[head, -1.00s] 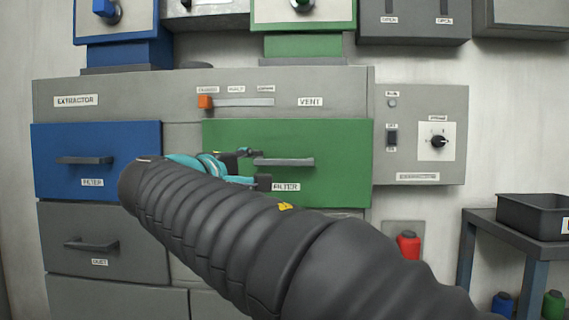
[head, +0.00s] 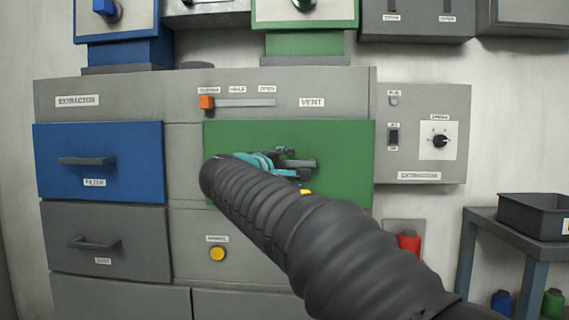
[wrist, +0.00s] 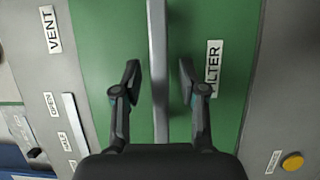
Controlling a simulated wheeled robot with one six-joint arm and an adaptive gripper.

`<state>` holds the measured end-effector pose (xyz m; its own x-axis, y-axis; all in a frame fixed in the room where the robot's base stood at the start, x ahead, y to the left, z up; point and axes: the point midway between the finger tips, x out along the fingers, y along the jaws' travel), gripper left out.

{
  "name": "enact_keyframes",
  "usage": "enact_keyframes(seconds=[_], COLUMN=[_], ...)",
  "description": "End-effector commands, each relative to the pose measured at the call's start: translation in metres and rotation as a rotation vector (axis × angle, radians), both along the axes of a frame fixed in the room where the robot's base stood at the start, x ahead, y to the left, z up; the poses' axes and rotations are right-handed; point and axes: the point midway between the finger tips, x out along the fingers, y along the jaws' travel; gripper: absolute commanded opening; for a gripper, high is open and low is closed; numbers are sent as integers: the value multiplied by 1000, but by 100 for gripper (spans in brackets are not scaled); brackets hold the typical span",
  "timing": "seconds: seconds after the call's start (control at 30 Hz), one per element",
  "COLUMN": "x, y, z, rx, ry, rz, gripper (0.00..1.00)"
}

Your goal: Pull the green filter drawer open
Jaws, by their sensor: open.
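The green filter drawer (head: 345,140) is in the middle of the cabinet in the head view and looks shut, with its front flush. Its grey bar handle (head: 302,164) is partly covered by my gripper (head: 289,163). In the wrist view the green front (wrist: 225,60) fills the middle, and the handle (wrist: 157,40) runs top to bottom between the fingers. My gripper (wrist: 159,80) is open, with one finger on each side of the handle and a visible gap to both. How far the fingertips are from the drawer front is hard to tell.
A blue filter drawer (head: 98,185) and a grey drawer (head: 105,260) are at the left. The vent slider with its orange knob (head: 206,102) sits above the green drawer. A yellow button (head: 217,254) is below it. A side table (head: 485,217) with a black tray (head: 535,228) stands at the right.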

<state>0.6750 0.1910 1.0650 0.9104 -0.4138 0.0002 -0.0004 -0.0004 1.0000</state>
Motion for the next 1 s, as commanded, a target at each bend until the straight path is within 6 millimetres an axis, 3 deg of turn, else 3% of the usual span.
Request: enact_keyframes(seconds=[0.2,0.37,0.77,1.0], x=[0,0,-5,-40], y=[0,0,1,2], z=[0,0,-2,-5], rx=[0,0,-1,1], ry=[0,0,0,-2], rz=[0,0,1,2], gripper=[39,0,0,0])
